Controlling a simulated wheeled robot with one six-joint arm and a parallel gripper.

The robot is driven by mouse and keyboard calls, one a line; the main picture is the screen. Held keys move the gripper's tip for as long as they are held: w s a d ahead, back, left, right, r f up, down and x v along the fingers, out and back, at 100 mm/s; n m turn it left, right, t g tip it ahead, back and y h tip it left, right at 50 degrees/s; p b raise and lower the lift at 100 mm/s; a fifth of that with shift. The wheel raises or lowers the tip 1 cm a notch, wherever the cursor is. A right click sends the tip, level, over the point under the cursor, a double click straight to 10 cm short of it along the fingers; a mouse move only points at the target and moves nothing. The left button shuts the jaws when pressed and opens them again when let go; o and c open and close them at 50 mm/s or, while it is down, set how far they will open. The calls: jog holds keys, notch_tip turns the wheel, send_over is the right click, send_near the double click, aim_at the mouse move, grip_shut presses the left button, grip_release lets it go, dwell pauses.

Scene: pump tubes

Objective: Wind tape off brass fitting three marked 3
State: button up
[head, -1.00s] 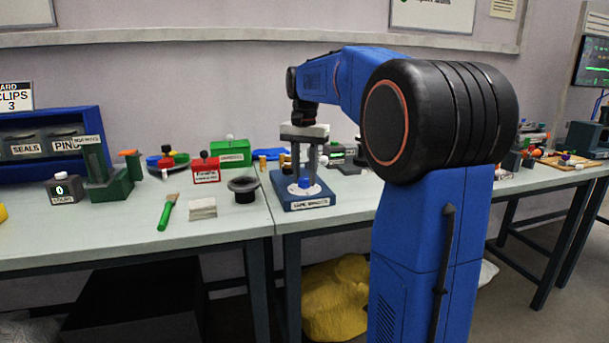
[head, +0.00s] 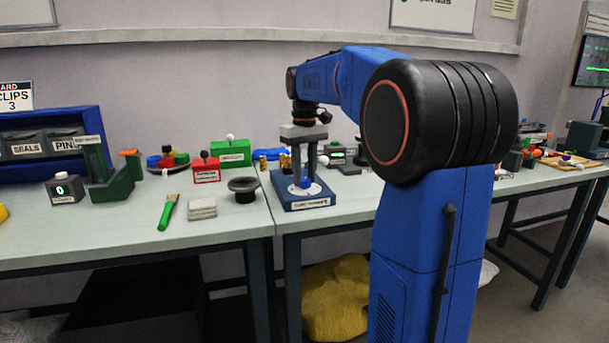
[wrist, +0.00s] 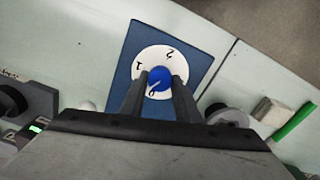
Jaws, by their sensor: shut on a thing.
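My gripper (head: 304,180) points straight down and is shut on a blue knob (wrist: 159,78), with one finger on either side of it. The knob sits at the middle of a round white dial (wrist: 150,58) with dark marks, one looking like a 2. A pale pointer line on the knob points down-left, near a mark like a 0. The dial is on a dark blue base plate (head: 317,202) with a front label too small to read surely. Brass-coloured pieces (head: 286,161) stand behind the gripper, partly hidden; no number 3 is readable on them.
Left of the base are a black flanged cup (head: 244,190), a pale stacked block (head: 202,208) and a green-handled brush (head: 168,212). Red (head: 206,169) and green (head: 232,153) boxes stand behind. The front strip of the tabletop is clear.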

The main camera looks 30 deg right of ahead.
aim_at(304, 179)
jog(key=n, duration=0.5)
jog(key=shift+n, duration=0.4)
dwell(0.4)
jog(key=o, duration=1)
jog(key=shift+o, duration=0.2)
jog(key=shift+r, duration=0.1)
notch_tip(304, 179, up, 17)
jog(key=shift+r, duration=0.15)
